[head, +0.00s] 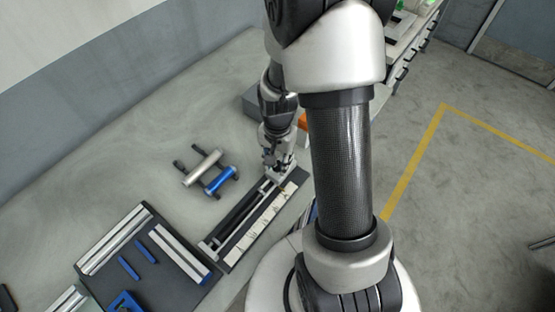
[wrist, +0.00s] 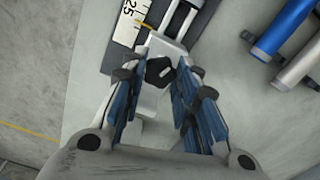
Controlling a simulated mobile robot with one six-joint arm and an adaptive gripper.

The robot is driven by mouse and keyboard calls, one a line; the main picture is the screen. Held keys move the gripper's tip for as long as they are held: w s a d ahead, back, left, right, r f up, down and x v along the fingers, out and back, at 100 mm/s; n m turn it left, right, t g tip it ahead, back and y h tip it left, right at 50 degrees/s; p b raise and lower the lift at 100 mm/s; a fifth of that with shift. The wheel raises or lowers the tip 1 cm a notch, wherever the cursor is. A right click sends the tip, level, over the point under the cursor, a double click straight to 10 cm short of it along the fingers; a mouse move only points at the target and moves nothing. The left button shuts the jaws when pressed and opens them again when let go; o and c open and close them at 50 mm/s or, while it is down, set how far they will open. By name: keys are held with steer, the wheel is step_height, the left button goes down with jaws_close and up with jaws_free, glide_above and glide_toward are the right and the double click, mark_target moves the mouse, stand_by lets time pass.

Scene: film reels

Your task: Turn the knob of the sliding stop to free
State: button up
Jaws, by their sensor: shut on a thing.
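The sliding stop (wrist: 166,46) is a pale metal block at the end of a dark rail with a white printed scale (wrist: 128,24). Its black knob (wrist: 157,71) faces the wrist camera, between the two fingers of my gripper (wrist: 159,76). The gripper is shut on the knob, with a blue-padded finger on either side; the exact contact is hard to see. In the head view my gripper (head: 277,163) is at the far right end of the ruler rail (head: 229,232), and the knob is hidden there. The knob's setting cannot be read.
A silver reel shaft (head: 203,167) and a blue one (head: 221,181) lie left of the rail. A dark tray (head: 105,275) with silver bars and blue pieces is at the lower left. A grey box (head: 252,103) stands behind. The bench between is clear.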

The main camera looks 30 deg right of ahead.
steer(key=n, duration=0.5)
steer(key=shift+n, duration=0.3)
steer(key=n, duration=0.5)
steer(key=shift+n+p, duration=0.3)
steer(key=shift+p, duration=0.1)
steer(key=n, duration=1)
steer(key=shift+n, duration=0.4)
steer(key=o, duration=0.8)
